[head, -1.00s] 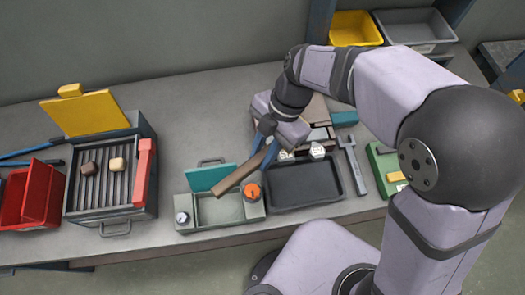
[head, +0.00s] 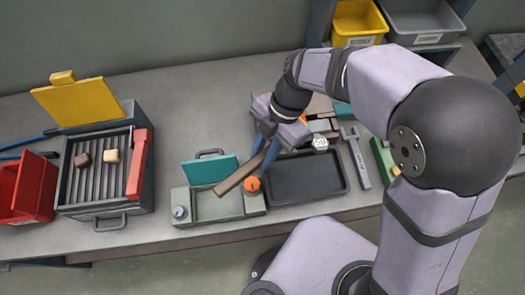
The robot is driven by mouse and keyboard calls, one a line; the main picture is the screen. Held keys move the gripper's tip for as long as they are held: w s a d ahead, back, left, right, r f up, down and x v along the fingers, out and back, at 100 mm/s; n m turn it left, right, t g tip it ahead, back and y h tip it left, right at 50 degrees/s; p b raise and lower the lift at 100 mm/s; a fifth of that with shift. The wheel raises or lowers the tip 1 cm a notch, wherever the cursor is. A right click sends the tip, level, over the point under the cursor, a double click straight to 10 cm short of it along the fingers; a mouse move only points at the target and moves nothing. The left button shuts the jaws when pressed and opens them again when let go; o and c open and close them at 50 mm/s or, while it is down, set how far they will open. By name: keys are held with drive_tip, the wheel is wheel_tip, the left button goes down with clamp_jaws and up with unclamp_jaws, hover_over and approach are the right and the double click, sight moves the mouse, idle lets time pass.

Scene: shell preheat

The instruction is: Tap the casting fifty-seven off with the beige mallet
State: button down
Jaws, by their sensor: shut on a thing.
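My gripper (head: 266,146) hangs over the bench with its blue fingers shut on a long brownish-beige bar, which looks like part of the mallet (head: 236,175). The bar slants down to the left over the small grey-green box; I cannot make out a separate mallet head. A white casting with a dark number (head: 320,143) sits at the back edge of the black tray (head: 300,182), right of my gripper. Its number is too small to read surely. Whatever lies right behind the fingers is hidden.
The grey-green box (head: 193,217) has a raised teal lid and an orange knob (head: 252,184). At left stand a ribbed heater (head: 80,205) with two blocks and a red bin (head: 32,190). A grey wrench-like tool (head: 357,160) lies right of the tray. The bench's back left is bare.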

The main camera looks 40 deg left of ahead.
drive_tip(key=shift+f, duration=0.2)
wheel_tip(320, 180, down, 7)
drive_tip(key=b, duration=0.6)
drive_tip(key=shift+r, duration=0.15)
wheel_tip(320, 180, up, 11)
drive_tip(key=p, duration=0.7)
drive_tip(key=shift+w, duration=0.1)
